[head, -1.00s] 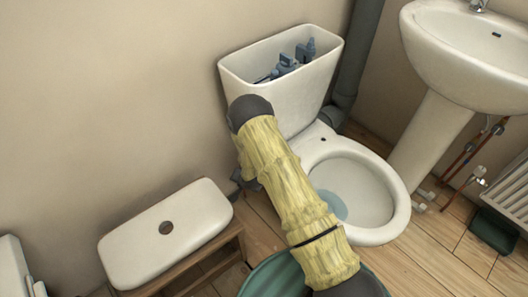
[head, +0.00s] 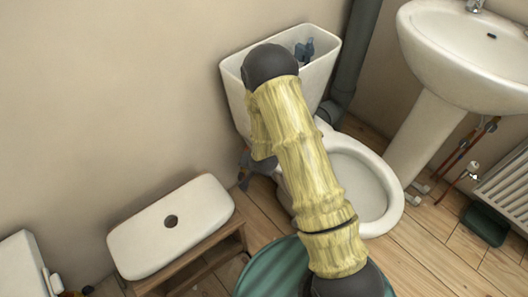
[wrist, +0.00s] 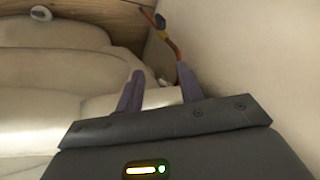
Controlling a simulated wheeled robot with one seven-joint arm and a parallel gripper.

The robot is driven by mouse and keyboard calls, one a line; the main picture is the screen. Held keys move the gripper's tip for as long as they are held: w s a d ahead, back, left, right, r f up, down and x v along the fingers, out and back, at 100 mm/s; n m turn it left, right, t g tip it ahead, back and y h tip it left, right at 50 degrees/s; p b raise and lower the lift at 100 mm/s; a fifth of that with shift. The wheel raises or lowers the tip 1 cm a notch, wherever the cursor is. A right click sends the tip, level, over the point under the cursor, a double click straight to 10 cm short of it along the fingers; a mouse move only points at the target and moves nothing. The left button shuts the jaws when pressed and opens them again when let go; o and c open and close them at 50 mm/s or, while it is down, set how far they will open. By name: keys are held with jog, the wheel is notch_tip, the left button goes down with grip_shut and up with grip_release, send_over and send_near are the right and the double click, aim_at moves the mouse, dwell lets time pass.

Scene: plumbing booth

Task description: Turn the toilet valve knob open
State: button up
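The toilet (head: 365,185) stands against the wall with its cistern (head: 235,85) uncovered. In the wrist view, a thin copper-coloured pipe (wrist: 171,42) with a small grey oval knob (wrist: 160,21) shows beyond my fingers, by the wall. This looks like the valve; the head view does not show it clearly. My gripper (wrist: 161,76) is open, with its two purple-grey fingers apart and the knob ahead of them, not between them. A pale surface shows between the fingers. In the head view, my arm covers part of the toilet, and a grey-blue part, likely my gripper, shows left of the bowl.
The cistern lid (head: 170,225) lies on a wooden stool (head: 195,268) to the left. The sink (head: 465,60) and a radiator (head: 505,190) are at the right. The wall (wrist: 255,50) is close on the right in the wrist view.

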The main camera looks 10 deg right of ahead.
jog(key=s+d+r+n, duration=0.1)
jog(key=d+r, duration=0.3)
jog(key=r, duration=0.5)
jog(key=shift+s+r+g+h, duration=0.2)
jog(key=shift+s+g+h, duration=0.15)
jog(key=shift+g+h, duration=0.05)
jog(key=shift+r, duration=0.1)
jog(key=s+d+r+n+g+p, duration=0.1)
jog(key=s+d+r, duration=0.2)
jog(key=s+r, duration=0.3)
jog(key=s+d+r+n+g+h+p, duration=0.1)
jog(key=s+d+r+n, duration=0.1)
jog(key=s+r, duration=0.4)
jog(key=s+d+r+n+p, duration=0.1)
jog(key=s+d+r, duration=0.25)
jog(key=r, duration=0.45)
notch_tip(320, 180, up, 36)
jog(key=p, duration=3.7)
jog(key=shift+s+a+r, duration=0.15)
jog(key=shift+a+r, duration=0.05)
jog(key=shift+a, duration=0.1)
